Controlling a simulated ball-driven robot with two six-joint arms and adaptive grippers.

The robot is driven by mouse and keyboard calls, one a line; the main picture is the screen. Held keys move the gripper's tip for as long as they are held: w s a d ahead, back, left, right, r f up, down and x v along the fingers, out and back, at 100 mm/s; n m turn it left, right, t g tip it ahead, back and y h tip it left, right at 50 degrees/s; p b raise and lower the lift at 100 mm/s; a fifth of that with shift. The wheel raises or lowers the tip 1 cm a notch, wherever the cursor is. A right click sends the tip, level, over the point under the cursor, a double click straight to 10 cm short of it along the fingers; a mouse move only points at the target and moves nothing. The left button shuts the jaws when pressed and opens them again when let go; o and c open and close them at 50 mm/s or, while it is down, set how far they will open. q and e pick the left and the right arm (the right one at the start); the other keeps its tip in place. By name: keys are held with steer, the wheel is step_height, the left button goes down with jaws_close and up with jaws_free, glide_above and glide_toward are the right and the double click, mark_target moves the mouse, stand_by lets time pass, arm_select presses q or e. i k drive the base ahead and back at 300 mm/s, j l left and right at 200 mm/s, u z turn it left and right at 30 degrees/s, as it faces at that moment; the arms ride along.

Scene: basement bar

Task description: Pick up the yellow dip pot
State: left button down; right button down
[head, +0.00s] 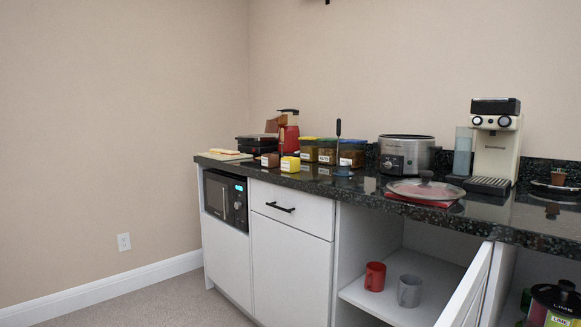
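The yellow dip pot (290,164) is a small yellow block-like pot with a pale label. It stands near the front edge of the dark speckled counter (330,183), left of centre in the head view. A similar small brown pot (270,160) is just to its left. Neither of my grippers is in view.
Lidded containers (327,151), a red appliance (290,138) and a slow cooker (406,155) stand behind and right. A glass lid (426,189) and coffee machine (495,145) are farther right. An open cabinet door (466,292) juts out below. Carpet (190,300) is clear at left.

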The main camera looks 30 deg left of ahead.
mark_target(289, 165)
steer(key=i+j, duration=0.2)
steer(key=j, duration=0.25)
steer(key=i+j+u, duration=0.15)
steer(key=j, duration=0.3)
steer(key=i+j, duration=0.3)
steer(key=i+j+u, duration=0.1)
steer(key=i+j, duration=0.15)
steer(key=j, duration=0.25)
steer(key=i+j, duration=0.25)
steer(key=j, duration=0.15)
steer(key=j+u, duration=0.05)
